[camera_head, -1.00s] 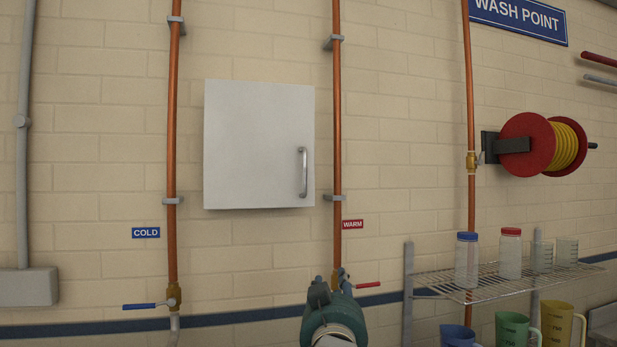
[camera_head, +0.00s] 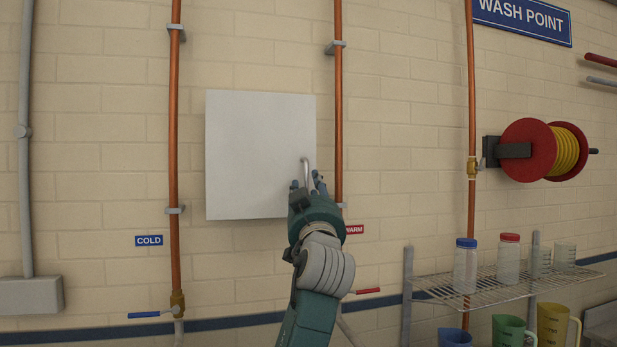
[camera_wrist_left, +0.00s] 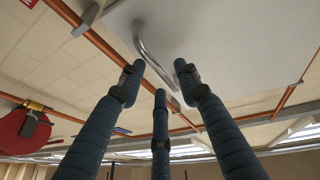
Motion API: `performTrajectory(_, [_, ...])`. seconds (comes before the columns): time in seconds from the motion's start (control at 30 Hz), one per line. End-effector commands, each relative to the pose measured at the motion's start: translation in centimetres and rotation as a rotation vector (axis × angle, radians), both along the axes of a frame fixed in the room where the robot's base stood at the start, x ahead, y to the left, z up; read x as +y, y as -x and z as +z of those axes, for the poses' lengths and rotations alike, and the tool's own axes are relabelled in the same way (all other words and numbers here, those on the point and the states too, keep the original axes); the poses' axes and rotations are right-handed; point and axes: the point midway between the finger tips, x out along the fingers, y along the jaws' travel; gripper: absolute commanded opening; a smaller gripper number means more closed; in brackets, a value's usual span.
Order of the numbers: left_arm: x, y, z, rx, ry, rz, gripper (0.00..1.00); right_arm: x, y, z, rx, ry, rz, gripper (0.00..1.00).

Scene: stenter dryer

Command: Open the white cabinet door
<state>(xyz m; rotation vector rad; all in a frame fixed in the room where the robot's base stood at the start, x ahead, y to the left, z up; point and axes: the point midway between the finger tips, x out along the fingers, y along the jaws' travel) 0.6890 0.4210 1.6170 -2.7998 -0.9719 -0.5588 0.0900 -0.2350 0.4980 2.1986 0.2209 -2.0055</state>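The white cabinet door (camera_head: 255,150) is shut, flat on the brick wall, between two copper pipes. Its silver bar handle (camera_head: 306,168) is upright near the right edge, with its lower part hidden behind my left gripper. My left gripper (camera_head: 307,186) is raised in front of the handle, fingers pointing up. In the left wrist view the handle (camera_wrist_left: 150,52) lies just beyond the spread fingertips of the left gripper (camera_wrist_left: 160,80). The fingers are open with nothing between them; I cannot tell whether any touches the handle. My right gripper does not show.
Copper pipes run on the left (camera_head: 173,130) and right (camera_head: 338,110) of the cabinet. A red-handled valve (camera_head: 368,291) is at lower right. A wire shelf (camera_head: 510,285) with bottles and a hose reel (camera_head: 530,150) are farther right. The wall left of the cabinet is mostly clear.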

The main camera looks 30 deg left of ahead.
Motion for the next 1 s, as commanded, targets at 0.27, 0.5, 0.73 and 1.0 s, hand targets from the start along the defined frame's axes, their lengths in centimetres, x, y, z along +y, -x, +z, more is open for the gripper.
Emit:
performTrajectory(0.27, [0.63, -0.82, 0.3, 0.001, 0.0, -0.001, 0.33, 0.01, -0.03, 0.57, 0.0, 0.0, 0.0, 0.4])
performTrajectory(0.5, [0.62, -0.78, 0.28, 0.001, 0.001, 0.0, 0.15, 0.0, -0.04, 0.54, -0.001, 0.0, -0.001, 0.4])
performTrajectory(0.73, [0.6, -0.78, 0.29, 0.001, 0.001, 0.0, 0.0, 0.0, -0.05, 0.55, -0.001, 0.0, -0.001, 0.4])
performTrajectory(1.0, [0.83, 0.02, 0.17, -0.001, 0.002, 0.011, 0.0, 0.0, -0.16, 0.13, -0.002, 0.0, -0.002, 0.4])
